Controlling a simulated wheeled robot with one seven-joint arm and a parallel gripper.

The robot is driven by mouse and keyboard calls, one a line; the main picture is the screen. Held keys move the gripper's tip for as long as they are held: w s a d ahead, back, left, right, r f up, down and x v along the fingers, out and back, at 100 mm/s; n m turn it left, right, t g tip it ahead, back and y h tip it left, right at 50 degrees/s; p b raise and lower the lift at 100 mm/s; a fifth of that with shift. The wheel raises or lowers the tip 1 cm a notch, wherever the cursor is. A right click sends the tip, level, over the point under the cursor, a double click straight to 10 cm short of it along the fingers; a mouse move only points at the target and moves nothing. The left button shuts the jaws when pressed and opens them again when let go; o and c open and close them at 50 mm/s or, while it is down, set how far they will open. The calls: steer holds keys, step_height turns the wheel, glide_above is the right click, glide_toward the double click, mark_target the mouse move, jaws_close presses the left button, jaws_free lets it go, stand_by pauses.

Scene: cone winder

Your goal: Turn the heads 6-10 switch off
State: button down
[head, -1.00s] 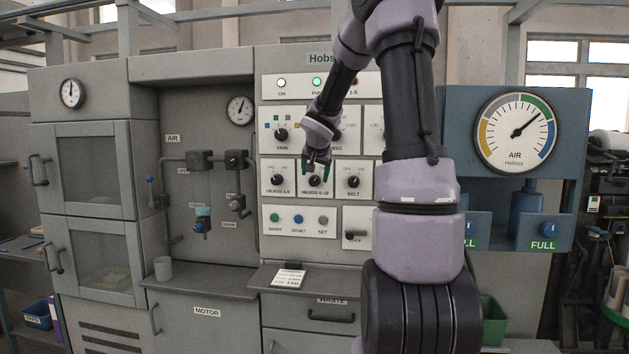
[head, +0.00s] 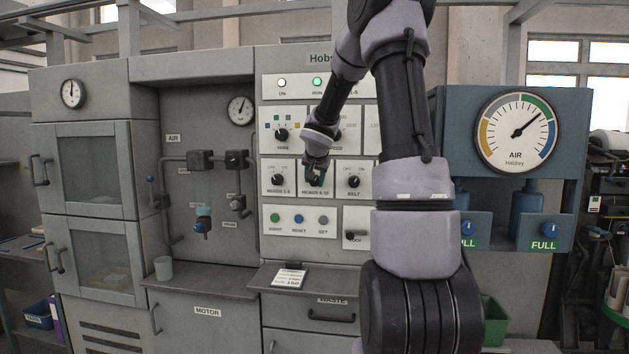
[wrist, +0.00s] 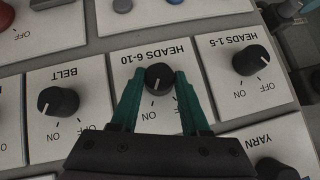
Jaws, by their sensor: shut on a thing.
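The heads 6-10 switch is a round black knob (wrist: 158,77) with a white pointer line, on a white plate (wrist: 120,60) labelled HEADS 6-10. In the wrist view, which shows the labels upside down, the pointer is toward the ON mark; the OFF mark is hidden behind a finger. My gripper (wrist: 158,78) has its teal fingers on both sides of the knob, shut on it. In the head view my gripper (head: 316,175) covers most of this knob.
The HEADS 1-5 knob (head: 277,180) and the BELT knob (head: 353,181) sit close on either side. The yarn knob (head: 281,134) is above, and the start button (head: 275,217) is in the row below. A shelf (head: 262,277) juts out lower down.

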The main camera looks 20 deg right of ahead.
steer(key=shift+a, duration=0.1)
steer(key=shift+w+a+f+n+g+h, duration=0.15)
steer(key=shift+n+g+h, duration=0.65)
steer(key=shift+h, duration=0.5)
steer(key=shift+w+a+n+g+h, duration=0.1)
steer(key=shift+n+g+h, duration=0.55)
steer(key=shift+n+h, duration=0.5)
steer(key=shift+w+a+f+n+g+h, duration=0.15)
steer(key=shift+n+g+h, duration=0.55)
steer(key=shift+h, duration=0.75)
steer(key=shift+s, duration=0.1)
steer(key=shift+c, duration=1.9)
jaws_free()
